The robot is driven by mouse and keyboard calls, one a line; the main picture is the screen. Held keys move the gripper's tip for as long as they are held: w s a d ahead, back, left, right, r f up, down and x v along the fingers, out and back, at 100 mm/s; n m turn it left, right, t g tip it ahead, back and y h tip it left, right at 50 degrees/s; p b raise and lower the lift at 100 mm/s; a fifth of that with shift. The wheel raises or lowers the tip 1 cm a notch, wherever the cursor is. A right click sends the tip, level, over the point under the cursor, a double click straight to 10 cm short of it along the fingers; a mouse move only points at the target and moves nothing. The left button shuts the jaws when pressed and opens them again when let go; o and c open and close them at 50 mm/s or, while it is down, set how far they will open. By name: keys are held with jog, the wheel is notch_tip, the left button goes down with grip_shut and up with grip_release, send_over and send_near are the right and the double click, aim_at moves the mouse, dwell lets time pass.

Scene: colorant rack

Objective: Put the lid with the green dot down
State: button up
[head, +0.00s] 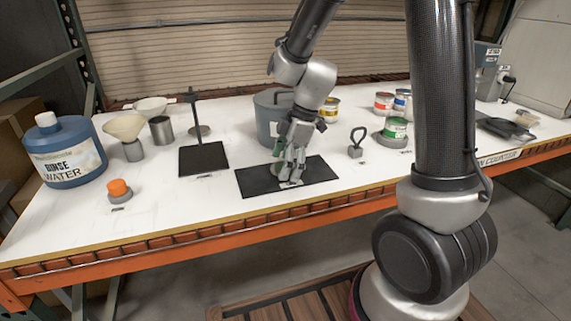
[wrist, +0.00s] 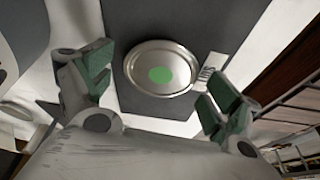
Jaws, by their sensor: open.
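The lid (wrist: 143,62) is a round metal disc with a green dot in its middle. It lies flat, dot up, on a dark mat (wrist: 118,22), and in the head view it is mostly hidden by my gripper. My gripper (head: 290,178) is low over the dark mat (head: 319,172) in the head view. In the wrist view its two green-padded fingers (wrist: 160,78) are spread wide, one on each side of the lid, with nothing between them held. I cannot tell whether a finger touches the lid.
A grey pot (head: 268,118) stands just behind the mat. A black stand (head: 203,160) is to the left, and a weight with a looped handle (head: 356,143) to the right. Paint cans (head: 395,129) stand farther right.

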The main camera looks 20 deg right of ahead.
jog(key=w+v, duration=0.1)
jog(key=v, duration=1.1)
jog(key=s+d+r+m+t+h, duration=0.1)
jog(key=s+d+r+m+t, duration=0.1)
jog(key=s+d+m, duration=0.3)
jog(key=s+d+r+m+t+h, duration=0.1)
jog(key=s+d+r+m+h, duration=0.1)
jog(key=s+d+m, duration=0.4)
jog(key=shift+s+r+m+t+h, duration=0.35)
jog(key=shift+s+r+m, duration=0.4)
jog(key=shift+s+m, duration=2.9)
jog(key=shift+s+d+n, duration=0.1)
jog(key=shift+s+n, duration=0.85)
